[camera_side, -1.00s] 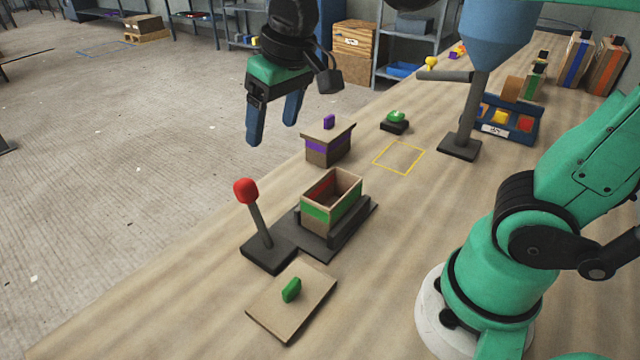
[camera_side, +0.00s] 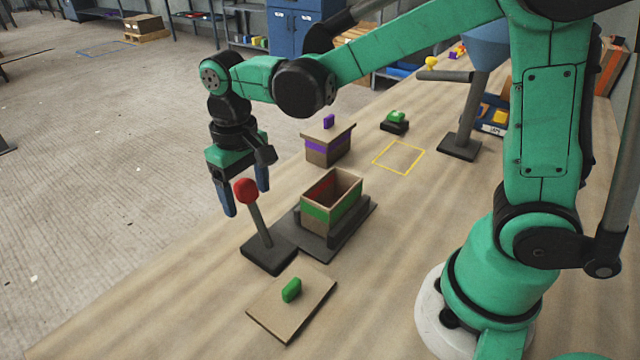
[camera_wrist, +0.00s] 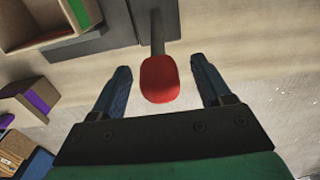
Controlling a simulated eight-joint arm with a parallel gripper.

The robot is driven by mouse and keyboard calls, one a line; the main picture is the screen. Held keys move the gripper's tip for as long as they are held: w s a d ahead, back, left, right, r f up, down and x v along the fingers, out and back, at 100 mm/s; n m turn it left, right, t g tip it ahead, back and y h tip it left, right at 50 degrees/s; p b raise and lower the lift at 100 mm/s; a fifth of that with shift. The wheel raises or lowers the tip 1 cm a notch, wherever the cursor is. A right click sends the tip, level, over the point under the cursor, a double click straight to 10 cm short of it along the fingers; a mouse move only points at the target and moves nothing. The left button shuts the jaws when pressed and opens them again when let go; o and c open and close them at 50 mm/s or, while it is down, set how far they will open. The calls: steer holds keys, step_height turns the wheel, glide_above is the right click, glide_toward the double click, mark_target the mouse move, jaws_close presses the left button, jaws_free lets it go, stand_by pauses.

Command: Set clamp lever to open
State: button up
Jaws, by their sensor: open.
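The clamp lever (camera_side: 260,222) is a grey rod with a red knob (camera_side: 245,190), standing on a dark base and leaning toward the upper left in the side view. My gripper (camera_side: 246,200) is open at the knob, its blue fingers apart. In the wrist view the red knob (camera_wrist: 159,80) lies between the two open fingers (camera_wrist: 160,84), with a gap on each side. The clamp's dark plate (camera_side: 350,240) carries an open box mould with a green band (camera_side: 330,212).
A flat lid with a green handle (camera_side: 265,310) lies in front of the lever base. A purple-banded box (camera_side: 328,150) stands behind the clamp. A yellow square outline (camera_side: 378,163), a green button (camera_side: 396,117) and a blue funnel stand (camera_side: 460,147) are farther back.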

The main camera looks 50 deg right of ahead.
steer(key=shift+f, duration=0.75)
jaws_close()
stand_by(0.9)
